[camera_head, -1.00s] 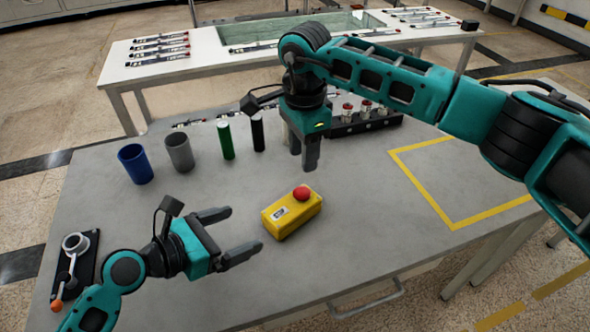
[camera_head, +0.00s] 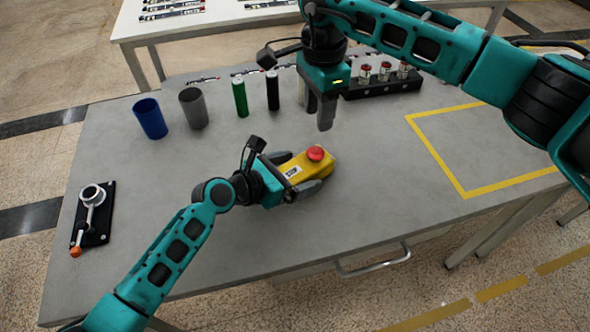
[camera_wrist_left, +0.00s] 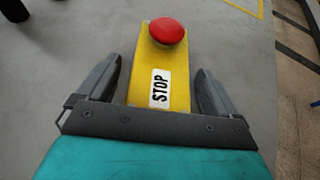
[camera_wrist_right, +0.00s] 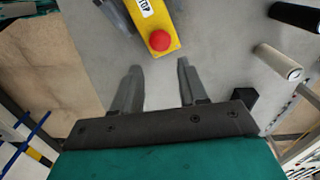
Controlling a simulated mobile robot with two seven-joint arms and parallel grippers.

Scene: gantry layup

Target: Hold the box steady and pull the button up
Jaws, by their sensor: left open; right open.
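The yellow box (camera_head: 296,171) with a STOP label sits on the grey table, with the red button (camera_head: 315,153) on its top at the far right end. My left gripper (camera_head: 300,172) is open, with one finger on each side of the box; in the left wrist view (camera_wrist_left: 160,85) gaps show between the fingers and the box. My right gripper (camera_head: 322,112) is open and empty, pointing down above the table just behind the button. In the right wrist view the red button (camera_wrist_right: 160,40) lies beyond the fingertips, apart from them.
A blue cup (camera_head: 150,118), a grey cup (camera_head: 194,108), a green cylinder (camera_head: 240,98) and a black cylinder (camera_head: 272,91) stand at the back. A black rack (camera_head: 385,86) is behind my right gripper. A lever device (camera_head: 92,215) lies left. The yellow-taped square (camera_head: 440,150) is empty.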

